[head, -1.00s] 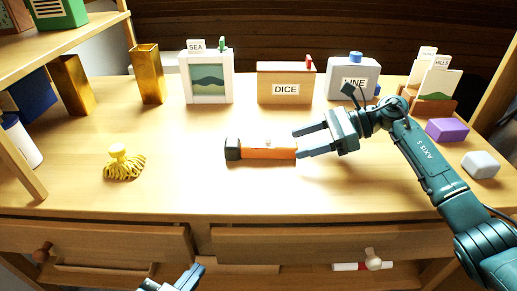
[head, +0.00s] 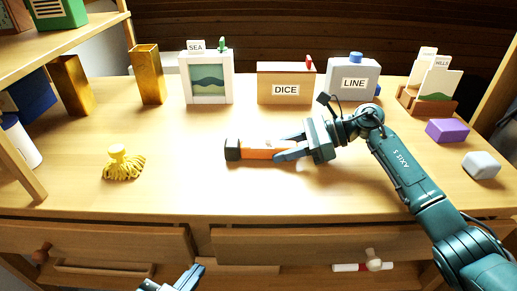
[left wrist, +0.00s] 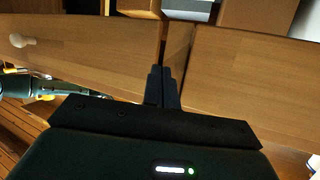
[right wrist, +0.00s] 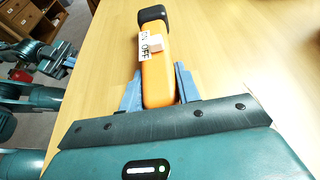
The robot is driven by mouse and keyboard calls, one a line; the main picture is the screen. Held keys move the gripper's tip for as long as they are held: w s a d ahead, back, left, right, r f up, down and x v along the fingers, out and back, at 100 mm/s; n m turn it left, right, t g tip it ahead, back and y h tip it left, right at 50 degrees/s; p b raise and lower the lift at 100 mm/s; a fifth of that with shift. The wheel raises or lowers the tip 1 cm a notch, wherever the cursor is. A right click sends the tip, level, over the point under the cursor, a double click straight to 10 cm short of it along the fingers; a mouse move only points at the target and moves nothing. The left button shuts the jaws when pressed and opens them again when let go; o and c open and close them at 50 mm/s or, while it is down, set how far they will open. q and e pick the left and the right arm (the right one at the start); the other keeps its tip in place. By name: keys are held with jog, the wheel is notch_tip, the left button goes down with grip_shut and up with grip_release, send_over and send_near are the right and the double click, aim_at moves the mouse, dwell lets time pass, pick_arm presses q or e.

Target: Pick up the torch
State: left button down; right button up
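The torch (head: 258,149) lies on the desk top, with an orange body and a black head at its left end. My right gripper (head: 282,149) is around the torch's right end, one finger on each side. In the right wrist view its fingers (right wrist: 158,88) stand apart, with a gap visible beside the torch. My left gripper (head: 192,276) is low in front of the drawers; in the left wrist view its fingers (left wrist: 163,86) are together and empty.
A yellow tasselled brush (head: 122,163) lies to the left. Boxes labelled SEA (head: 207,80), DICE (head: 286,84) and LINE (head: 354,80) stand at the back. A purple block (head: 447,130) and a grey block (head: 481,165) are at the right. The desk around the torch is clear.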

jog(key=c, duration=0.5)
notch_tip(320, 180, up, 10)
jog(key=shift+r+p, duration=0.1)
jog(key=shift+p, duration=0.55)
jog(key=shift+f, duration=0.2)
